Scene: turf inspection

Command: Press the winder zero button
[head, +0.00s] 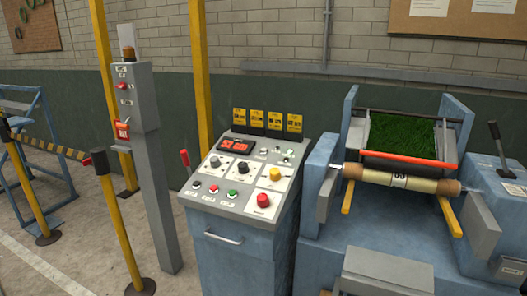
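A blue control console (243,262) stands in the middle of the head view, with a sloped light panel (238,200) on top. Its lower left holds a row of small buttons: a pale button (197,185), a red button (214,189) and a green button (232,194). A yellow knob or button (275,174) and a large red mushroom button (263,201) sit on the right. A display (238,147) glows with red digits. The labels are too small to read, so I cannot tell which button is the winder zero. Neither of my grippers is in view.
The winder (385,230), with a turf roll (402,135) and a cardboard core (400,178), stands right of the console. A grey post (155,190) with a control box stands to the left. Yellow-and-black barrier posts (118,225) stand further left. Some concrete floor (75,245) shows between them.

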